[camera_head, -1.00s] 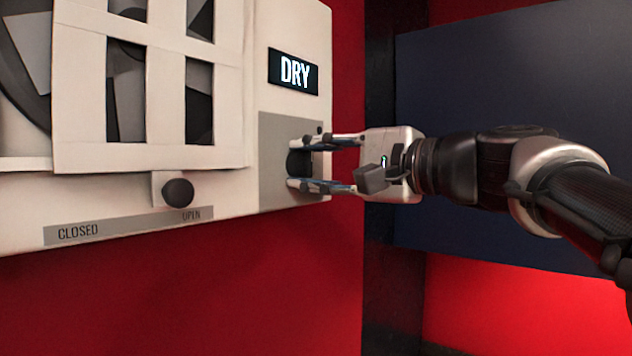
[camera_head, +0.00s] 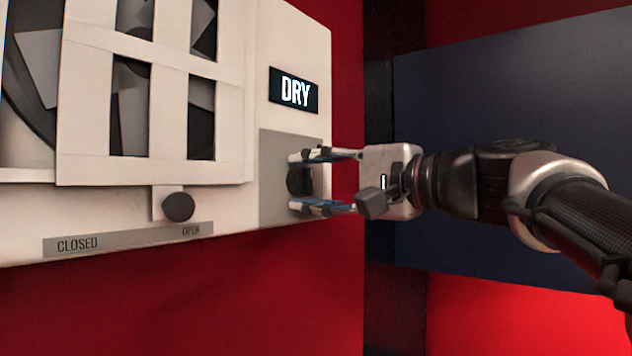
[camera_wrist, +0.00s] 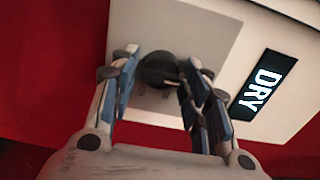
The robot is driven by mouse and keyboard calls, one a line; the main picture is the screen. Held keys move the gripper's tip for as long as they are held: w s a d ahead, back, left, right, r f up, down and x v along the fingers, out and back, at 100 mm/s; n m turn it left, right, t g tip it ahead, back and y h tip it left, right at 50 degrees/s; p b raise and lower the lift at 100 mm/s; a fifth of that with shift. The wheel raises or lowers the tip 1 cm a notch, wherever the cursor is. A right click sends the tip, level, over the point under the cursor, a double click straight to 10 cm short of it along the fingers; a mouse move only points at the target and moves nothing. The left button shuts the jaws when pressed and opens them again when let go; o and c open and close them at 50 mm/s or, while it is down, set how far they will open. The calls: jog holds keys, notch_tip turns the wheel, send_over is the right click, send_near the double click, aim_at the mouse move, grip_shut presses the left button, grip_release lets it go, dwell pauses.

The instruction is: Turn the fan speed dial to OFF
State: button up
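The fan speed dial (camera_head: 297,181) is a dark round knob on a grey plate (camera_head: 277,160) at the lower right of the white panel. My gripper (camera_head: 312,181) reaches in from the right, one finger above the dial and one below it. In the wrist view the dial (camera_wrist: 158,68) lies between and just beyond the fingertips of my gripper (camera_wrist: 157,85). The fingers stand apart, and I see gaps beside the dial. Any dial markings are hidden or too small to read.
A lit display reading DRY (camera_head: 294,90) is above the dial. A slatted shutter (camera_head: 152,172) covers the fan at left. Its dark knob (camera_head: 178,207) stands out over a strip (camera_head: 128,240) marked CLOSED and OPEN. The space below the panel is free.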

jog(key=shift+o, duration=0.8)
jog(key=v, duration=1.2)
